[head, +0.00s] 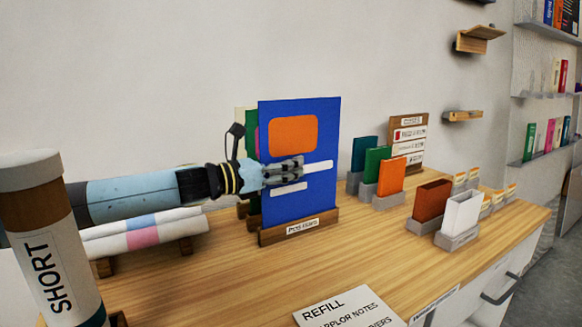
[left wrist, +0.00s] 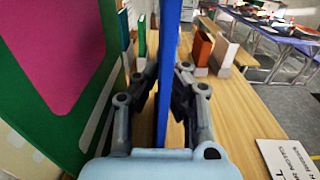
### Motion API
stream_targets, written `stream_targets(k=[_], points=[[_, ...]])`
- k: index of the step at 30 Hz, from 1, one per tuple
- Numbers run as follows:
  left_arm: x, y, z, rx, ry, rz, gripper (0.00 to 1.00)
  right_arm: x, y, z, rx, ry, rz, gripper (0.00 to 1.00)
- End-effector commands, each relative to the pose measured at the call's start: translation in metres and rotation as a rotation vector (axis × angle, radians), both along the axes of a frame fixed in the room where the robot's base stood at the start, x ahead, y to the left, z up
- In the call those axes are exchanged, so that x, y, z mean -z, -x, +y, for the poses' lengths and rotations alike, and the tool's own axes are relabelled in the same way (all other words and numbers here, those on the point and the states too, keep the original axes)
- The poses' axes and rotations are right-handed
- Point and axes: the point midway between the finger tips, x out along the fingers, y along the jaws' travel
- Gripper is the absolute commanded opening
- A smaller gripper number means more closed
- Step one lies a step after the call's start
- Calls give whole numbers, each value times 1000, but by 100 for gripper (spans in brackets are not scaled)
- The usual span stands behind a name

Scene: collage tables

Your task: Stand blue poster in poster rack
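The blue poster (head: 325,190), with an orange block and white bars, stands upright in the wooden poster rack (head: 300,230). Its lower edge is behind the rack's labelled front rail. My left gripper (head: 288,170) reaches in from the left, with one finger across the poster's front face. In the left wrist view the blue poster (left wrist: 169,65) is edge-on between the two fingers of the left gripper (left wrist: 164,95). The fingers look spread, with gaps beside the poster. My right gripper is not in view.
A green poster with a pink panel (left wrist: 60,50) stands close beside the left gripper. Rolled tubes (head: 145,230) lie below my left arm, and a SHORT tube (head: 50,240) stands at front left. Small card holders (head: 460,215) stand to the right. A REFILL card (head: 345,308) lies in front.

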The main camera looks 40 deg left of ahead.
Motion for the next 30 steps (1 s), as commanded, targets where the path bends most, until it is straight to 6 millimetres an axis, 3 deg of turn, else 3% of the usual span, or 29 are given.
stream_targets(k=[17, 29, 30], points=[[23, 0, 0, 0, 0, 0, 0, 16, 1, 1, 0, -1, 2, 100], [23, 0, 0, 0, 0, 0, 0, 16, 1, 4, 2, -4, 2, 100], [23, 0, 0, 0, 0, 0, 9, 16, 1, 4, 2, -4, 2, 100]])
